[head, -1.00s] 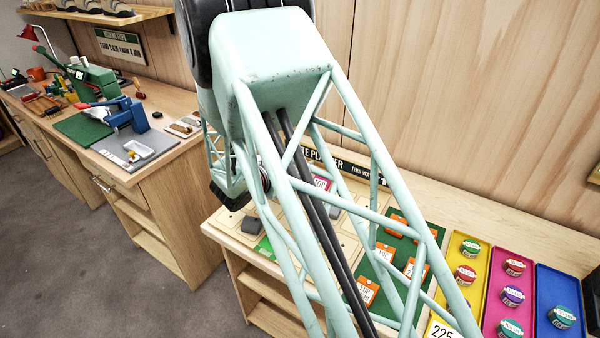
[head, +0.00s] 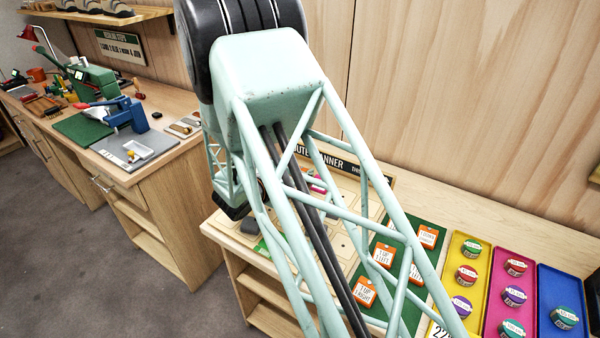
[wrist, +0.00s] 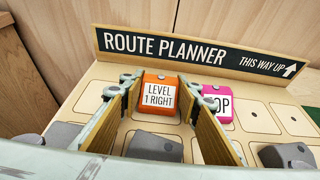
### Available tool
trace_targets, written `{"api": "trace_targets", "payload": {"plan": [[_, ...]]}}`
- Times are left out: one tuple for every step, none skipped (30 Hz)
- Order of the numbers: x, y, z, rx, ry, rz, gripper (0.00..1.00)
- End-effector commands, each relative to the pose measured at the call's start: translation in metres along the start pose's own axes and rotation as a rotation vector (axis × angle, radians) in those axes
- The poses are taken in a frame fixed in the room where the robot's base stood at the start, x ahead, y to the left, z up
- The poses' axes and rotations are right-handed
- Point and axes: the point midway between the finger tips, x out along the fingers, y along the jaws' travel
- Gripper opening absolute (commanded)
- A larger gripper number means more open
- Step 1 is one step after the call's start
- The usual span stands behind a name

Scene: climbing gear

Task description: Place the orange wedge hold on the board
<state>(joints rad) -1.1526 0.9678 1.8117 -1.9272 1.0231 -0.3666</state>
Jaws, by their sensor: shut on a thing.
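In the wrist view, the orange wedge hold (wrist: 156,108), labelled "LEVEL 1 RIGHT", is between the fingertips of my gripper (wrist: 158,94), which is shut on it. The hold is at the back of the pale route planner board (wrist: 257,116), just left of a pink hold (wrist: 216,106). I cannot tell whether it touches the board. The board also shows in the head view (head: 347,187), partly covered by my arm. My gripper and the orange wedge hold are hidden there.
A grey hold (wrist: 153,146) lies nearer than the orange one, between my fingers; others lie to both sides. The "ROUTE PLANNER" sign (wrist: 190,52) stands along the board's back edge. A green tray of orange tags (head: 408,253) and coloured trays (head: 568,285) lie right of the board.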

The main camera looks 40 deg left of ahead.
Motion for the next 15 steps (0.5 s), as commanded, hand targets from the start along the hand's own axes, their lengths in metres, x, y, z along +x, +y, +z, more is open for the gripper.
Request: {"api": "trace_targets", "payload": {"plan": [[0.0000,0.0000,0.0001,0.000,0.000,0.000,0.20],[0.0001,0.0000,-0.0001,0.000,0.000,0.000,0.20],[0.0003,0.0000,-0.0006,0.000,0.000,0.000,0.20],[0.0005,0.0000,-0.0013,0.000,0.000,0.000,0.20],[0.0008,0.0000,-0.0019,0.000,0.000,0.000,0.20],[0.0012,0.0000,-0.0027,0.000,0.000,0.000,0.20],[0.0014,0.0000,-0.0033,0.000,0.000,0.000,0.20],[0.0014,0.0000,-0.0034,0.000,0.000,0.000,0.31],[0.0012,0.0000,-0.0029,0.000,0.000,0.000,0.34],[0.0012,0.0000,-0.0028,0.000,0.000,0.000,0.36],[0.0012,0.0000,-0.0027,0.000,0.000,0.000,0.36],[0.0011,0.0000,-0.0026,0.000,0.000,0.000,0.36],[0.0011,0.0000,-0.0026,0.000,0.000,0.000,0.36],[0.0011,0.0000,-0.0026,0.000,0.000,0.000,0.36],[0.0011,0.0000,-0.0026,0.000,0.000,0.000,0.36]]}}
